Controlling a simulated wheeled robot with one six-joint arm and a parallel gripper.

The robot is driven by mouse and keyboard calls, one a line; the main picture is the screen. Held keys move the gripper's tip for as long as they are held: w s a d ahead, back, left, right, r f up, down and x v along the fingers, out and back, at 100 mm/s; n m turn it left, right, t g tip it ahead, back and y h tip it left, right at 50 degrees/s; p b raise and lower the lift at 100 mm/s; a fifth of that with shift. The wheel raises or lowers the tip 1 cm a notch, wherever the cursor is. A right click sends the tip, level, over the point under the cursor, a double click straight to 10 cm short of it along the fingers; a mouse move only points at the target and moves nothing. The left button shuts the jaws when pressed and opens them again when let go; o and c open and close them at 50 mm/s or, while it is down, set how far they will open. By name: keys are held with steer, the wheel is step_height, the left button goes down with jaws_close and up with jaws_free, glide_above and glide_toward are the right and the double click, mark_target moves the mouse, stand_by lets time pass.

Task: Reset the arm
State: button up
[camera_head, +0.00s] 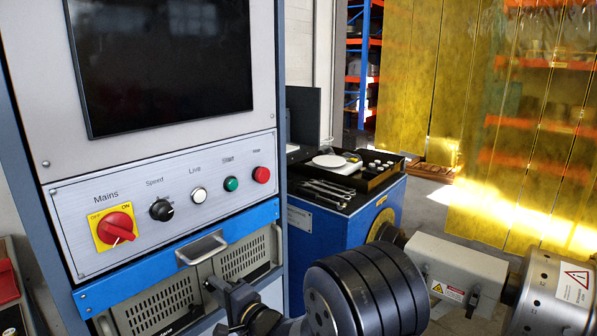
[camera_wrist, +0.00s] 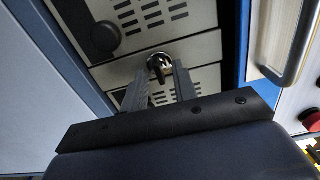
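My gripper (camera_head: 216,287) is low in the head view, in front of the vented lower panels of the control cabinet. In the wrist view its two grey fingers (camera_wrist: 160,82) stand apart, with the panel showing between them. A small chrome fitting (camera_wrist: 158,62) on the panel shows between and just beyond the fingertips. Nothing is held between the fingers. Whether the fingertips touch the panel or the fitting cannot be told.
The cabinet carries a red mains switch (camera_head: 117,229), buttons and a blue drawer with a handle (camera_head: 202,248). Behind is a blue bench (camera_head: 325,245) with tools and a tray. Yellow curtains (camera_head: 430,80) hang at the back.

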steer(key=v, duration=1)
steer(key=w+a+n+b, duration=0.2)
steer(key=n+b, duration=0.1)
steer(key=n, duration=0.3)
steer(key=w+a+n+b, duration=0.2)
steer(key=a+n+b, duration=0.1)
steer(key=n, duration=0.3)
steer(key=w+a+n+b, duration=0.2)
steer(key=a+n+b, duration=0.1)
steer(key=n+b, duration=0.2)
steer(key=shift+w+n, duration=0.15)
steer(key=shift+n, duration=0.35)
steer(key=shift+v, duration=1.2)
steer(key=shift+d+r, duration=0.1)
steer(key=shift+r, duration=0.1)
